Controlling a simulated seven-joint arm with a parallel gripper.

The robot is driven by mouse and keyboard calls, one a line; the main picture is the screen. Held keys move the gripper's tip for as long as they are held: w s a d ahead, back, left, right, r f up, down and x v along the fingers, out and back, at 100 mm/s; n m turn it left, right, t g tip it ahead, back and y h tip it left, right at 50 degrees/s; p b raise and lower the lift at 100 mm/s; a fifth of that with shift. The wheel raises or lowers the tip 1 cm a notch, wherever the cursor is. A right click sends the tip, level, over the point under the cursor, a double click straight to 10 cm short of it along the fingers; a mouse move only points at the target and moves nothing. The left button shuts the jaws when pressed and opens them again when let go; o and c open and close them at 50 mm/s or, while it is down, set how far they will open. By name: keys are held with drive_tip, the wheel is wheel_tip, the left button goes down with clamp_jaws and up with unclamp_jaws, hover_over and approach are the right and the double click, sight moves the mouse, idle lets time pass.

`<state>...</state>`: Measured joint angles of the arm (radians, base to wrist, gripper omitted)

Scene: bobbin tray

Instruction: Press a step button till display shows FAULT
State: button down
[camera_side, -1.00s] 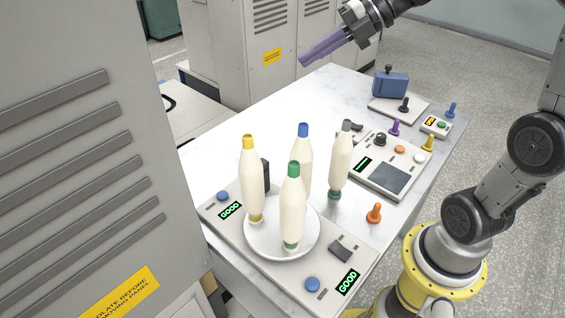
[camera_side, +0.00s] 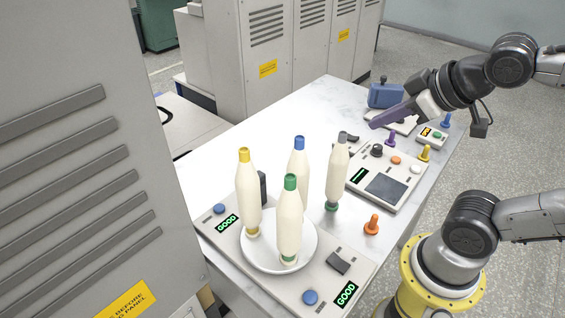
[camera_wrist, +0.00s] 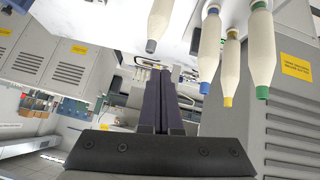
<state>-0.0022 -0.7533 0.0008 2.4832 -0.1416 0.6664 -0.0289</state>
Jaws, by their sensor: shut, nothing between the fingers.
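A blue button (camera_side: 220,209) sits by the left display and another blue button (camera_side: 310,297) by the right one. A white round plate (camera_side: 262,262) on the panel holds several cream bobbins, with yellow (camera_side: 248,195), blue (camera_side: 299,168) and green (camera_side: 289,220) caps. My gripper (camera_side: 374,125) is shut and empty, above the table's far part, well away from both buttons. In the wrist view its fingers (camera_wrist: 160,105) are together.
A grey-capped bobbin (camera_side: 338,170) stands between the plate and a second console (camera_side: 385,188) with a dark screen. Orange (camera_side: 372,225), yellow (camera_side: 424,153) and purple (camera_side: 390,138) pegs stand nearby. A blue box (camera_side: 386,95) is at the back. A tall grey cabinet (camera_side: 75,150) borders the left.

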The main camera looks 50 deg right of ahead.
drive_tip(key=s+a+f+m+g+y, duration=0.1)
drive_tip(key=s+a+f+g, duration=0.1)
drive_tip(key=s+f+g, duration=0.1)
drive_tip(key=shift+s+f, duration=0.45)
drive_tip(key=shift+s, duration=0.35)
drive_tip(key=shift+w, duration=0.1)
idle(4.0)
drive_tip(key=n+t+y, duration=0.1)
drive_tip(key=n+y, duration=0.5)
drive_tip(key=n, duration=1.1)
hover_over(316, 295)
wheel_tip(316, 295, down, 13)
drive_tip(key=shift+r, duration=0.2)
drive_tip(key=shift+f, duration=4.4)
